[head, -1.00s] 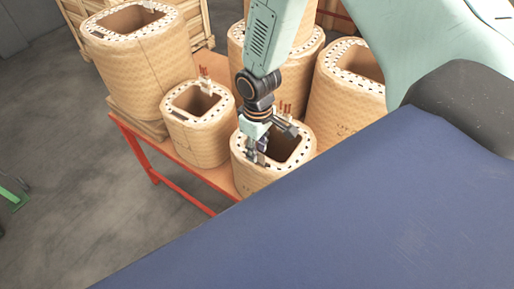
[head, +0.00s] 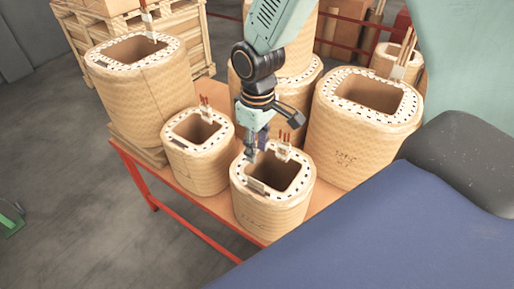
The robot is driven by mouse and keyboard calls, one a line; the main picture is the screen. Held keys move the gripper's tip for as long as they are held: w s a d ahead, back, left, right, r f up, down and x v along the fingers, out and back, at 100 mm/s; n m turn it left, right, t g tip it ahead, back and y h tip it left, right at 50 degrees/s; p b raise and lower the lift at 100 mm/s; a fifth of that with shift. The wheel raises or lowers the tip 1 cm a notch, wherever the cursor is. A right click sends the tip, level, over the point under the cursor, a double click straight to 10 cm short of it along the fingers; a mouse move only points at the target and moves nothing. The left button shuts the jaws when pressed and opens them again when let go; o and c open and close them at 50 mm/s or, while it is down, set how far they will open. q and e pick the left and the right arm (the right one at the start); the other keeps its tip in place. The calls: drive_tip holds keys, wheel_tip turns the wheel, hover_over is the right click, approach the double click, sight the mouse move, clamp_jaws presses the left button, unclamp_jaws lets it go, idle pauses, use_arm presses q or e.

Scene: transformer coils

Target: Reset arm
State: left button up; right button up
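My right gripper (head: 256,147) hangs above the far-left rim of the small front coil (head: 272,212). Its fingers look apart, with nothing seen between them. The arm comes down from the top of the head view. The front coil is a tan, paper-wrapped ring with a dotted white rim and reddish-brown leads (head: 284,137) at its far edge. My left gripper is not in view.
The coils stand on an orange-red table (head: 205,205). A small coil (head: 196,160) stands to the left, a large coil (head: 140,85) behind it, and another large coil (head: 365,130) to the right. A wooden crate (head: 190,35) is at the back.

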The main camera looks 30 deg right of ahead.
idle(0.4)
drive_tip(key=s+a+f+m+y, duration=0.15)
drive_tip(key=s+a+f, duration=0.25)
drive_tip(key=s+f, duration=0.75)
drive_tip(key=s+f+m+h, duration=0.1)
drive_tip(key=s+f+m, duration=0.45)
drive_tip(key=s, duration=0.85)
wheel_tip(320, 180, down, 21)
drive_tip(key=n+b, duration=0.2)
drive_tip(key=b, duration=1.7)
drive_tip(key=shift+w, duration=0.35)
drive_tip(key=shift+h, duration=0.25)
